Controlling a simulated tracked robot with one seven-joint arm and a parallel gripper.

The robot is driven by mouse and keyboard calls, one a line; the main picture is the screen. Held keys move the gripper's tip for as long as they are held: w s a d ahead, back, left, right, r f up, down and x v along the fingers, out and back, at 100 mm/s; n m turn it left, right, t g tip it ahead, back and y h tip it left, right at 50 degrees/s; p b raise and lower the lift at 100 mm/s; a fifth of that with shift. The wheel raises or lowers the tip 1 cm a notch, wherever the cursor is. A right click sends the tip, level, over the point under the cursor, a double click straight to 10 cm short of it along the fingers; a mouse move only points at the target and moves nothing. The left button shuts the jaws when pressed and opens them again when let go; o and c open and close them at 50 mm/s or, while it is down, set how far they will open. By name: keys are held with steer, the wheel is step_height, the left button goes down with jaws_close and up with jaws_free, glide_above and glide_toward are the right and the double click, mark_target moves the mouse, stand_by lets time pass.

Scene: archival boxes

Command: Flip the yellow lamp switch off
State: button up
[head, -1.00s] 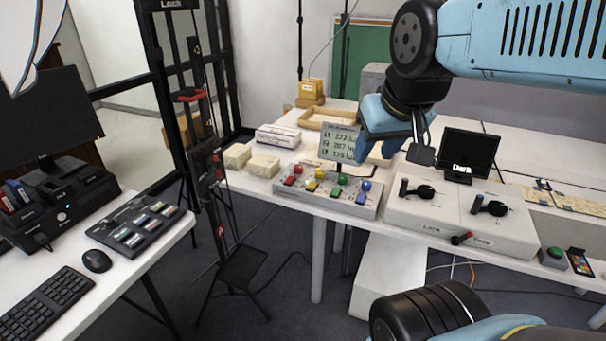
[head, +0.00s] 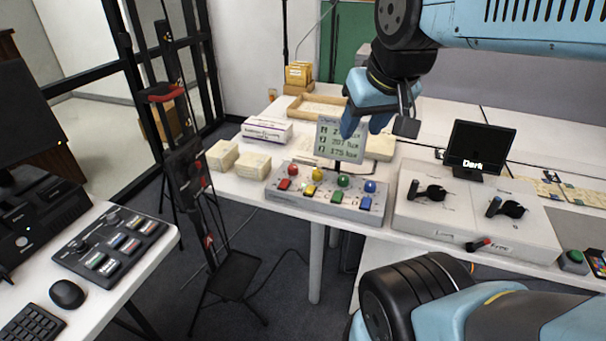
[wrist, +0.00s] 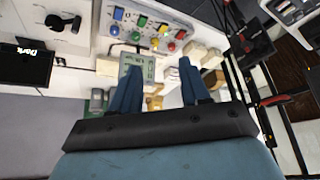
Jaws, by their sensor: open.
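A grey panel (head: 327,203) on the white table carries red, yellow, green and blue lamps, each with a same-coloured switch in front. The yellow switch (head: 309,190) sits second from left, below the yellow lamp (head: 317,175). In the wrist view the panel is at the top, turned around, with the yellow switch (wrist: 164,28) and yellow lamp (wrist: 155,43) beyond my fingertips. I cannot tell the switch's position or whether the lamp is lit. My gripper (head: 363,129) is open and empty, above and behind the panel, apart from it. Its two fingers (wrist: 159,66) point toward the panel.
A lux readout sign (head: 338,139) stands behind the panel, close to my fingers. A white box with black levers (head: 470,232) and a dark screen (head: 481,148) are to the right. Pale blocks (head: 252,166) lie left. A black stand (head: 190,170) rises from the floor at left.

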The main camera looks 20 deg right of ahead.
steer(key=shift+o, duration=0.5)
steer(key=shift+w, duration=0.45)
steer(key=m+g, duration=0.6)
steer(key=m, duration=0.1)
glide_above(311, 186)
step_height(311, 186, down, 22)
step_height(311, 186, down, 13)
steer(key=shift+s+f, duration=0.1)
